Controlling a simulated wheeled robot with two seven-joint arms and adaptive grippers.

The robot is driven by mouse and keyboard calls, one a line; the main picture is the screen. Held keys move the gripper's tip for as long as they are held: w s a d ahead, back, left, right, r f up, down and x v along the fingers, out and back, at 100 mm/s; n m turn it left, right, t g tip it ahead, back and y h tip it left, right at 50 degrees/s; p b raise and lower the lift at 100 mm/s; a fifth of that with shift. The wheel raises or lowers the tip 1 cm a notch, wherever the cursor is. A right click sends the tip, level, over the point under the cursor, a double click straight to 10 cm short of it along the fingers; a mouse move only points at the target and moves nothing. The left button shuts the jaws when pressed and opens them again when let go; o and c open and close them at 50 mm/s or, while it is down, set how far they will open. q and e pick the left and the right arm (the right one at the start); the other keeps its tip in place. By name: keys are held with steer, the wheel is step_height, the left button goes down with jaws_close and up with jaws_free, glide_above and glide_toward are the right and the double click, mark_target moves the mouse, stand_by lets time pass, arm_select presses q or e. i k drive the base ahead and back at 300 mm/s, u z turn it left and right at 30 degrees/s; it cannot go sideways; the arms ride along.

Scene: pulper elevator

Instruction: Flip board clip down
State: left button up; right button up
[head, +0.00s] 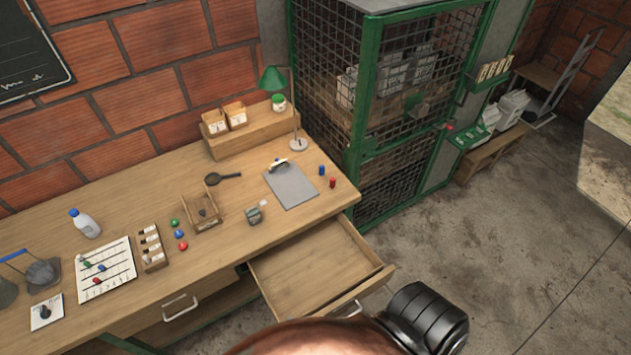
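The clipboard (291,187) lies flat on the wooden desk, near its right end. Its clip (278,163) is at the board's far edge, with a small pale and dark part showing; whether it is raised or lowered is too small to tell. At the bottom edge a black rounded part of my own arm shows, below and right of the open drawer. It is well apart from the clipboard. Neither gripper's fingers can be seen.
An open, empty drawer (315,275) juts from the desk front below the clipboard. Blue (321,170) and red (332,183) pieces stand to the right. A magnifier (222,178) and small grey box (254,215) lie left.

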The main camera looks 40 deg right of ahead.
mark_target(283, 162)
steer(key=z, duration=1.2)
steer(key=k, duration=1)
steer(key=u, duration=1.2)
steer(key=i, duration=1.45)
steer(key=z, duration=1.6)
